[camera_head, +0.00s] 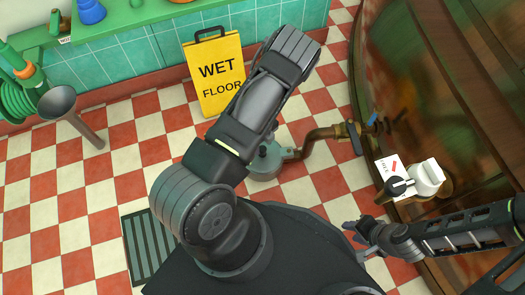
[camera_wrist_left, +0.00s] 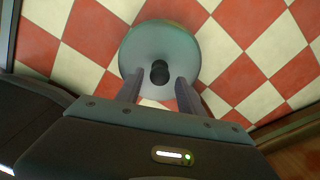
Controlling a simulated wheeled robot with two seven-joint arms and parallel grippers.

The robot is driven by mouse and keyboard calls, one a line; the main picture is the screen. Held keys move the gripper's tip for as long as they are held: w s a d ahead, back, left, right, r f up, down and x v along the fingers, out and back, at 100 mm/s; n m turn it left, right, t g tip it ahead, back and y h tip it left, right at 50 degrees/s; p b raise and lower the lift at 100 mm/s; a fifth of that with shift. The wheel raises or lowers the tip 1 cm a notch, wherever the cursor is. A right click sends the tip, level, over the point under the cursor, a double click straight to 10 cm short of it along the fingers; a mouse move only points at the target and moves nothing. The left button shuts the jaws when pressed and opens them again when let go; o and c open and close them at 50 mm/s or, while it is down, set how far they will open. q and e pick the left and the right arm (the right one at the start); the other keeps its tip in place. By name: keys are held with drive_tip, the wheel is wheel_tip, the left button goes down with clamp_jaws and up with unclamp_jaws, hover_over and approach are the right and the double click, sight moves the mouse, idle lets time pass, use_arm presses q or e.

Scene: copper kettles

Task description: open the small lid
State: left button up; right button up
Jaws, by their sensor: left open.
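The small lid (camera_wrist_left: 160,40) is a grey-green disc with a black knob (camera_wrist_left: 160,72), seen from above in the left wrist view. In the head view the grey-green round lid (camera_head: 266,165) is partly covered by my left arm. My left gripper (camera_wrist_left: 159,78) is open, its two fingers pointing at the lid with the knob between their tips in the picture. I cannot tell whether they touch it. In the head view this gripper is hidden by my arm. My right gripper (camera_head: 359,236) is at the lower right, away from the lid; its jaw opening is unclear.
A bent copper pipe (camera_head: 318,137) runs right from the lid's vessel toward the large copper body (camera_head: 425,80). A white fitting (camera_head: 427,177) is at the right. Tiled floor is open at left.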

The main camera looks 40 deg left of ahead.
sight(263, 150)
use_arm(q)
wheel_tip(263, 150, down, 5)
drive_tip(key=shift+r+b, duration=0.1)
drive_tip(key=shift+b, duration=0.7)
drive_tip(key=shift+c, duration=0.3)
clamp_jaws()
idle(0.5)
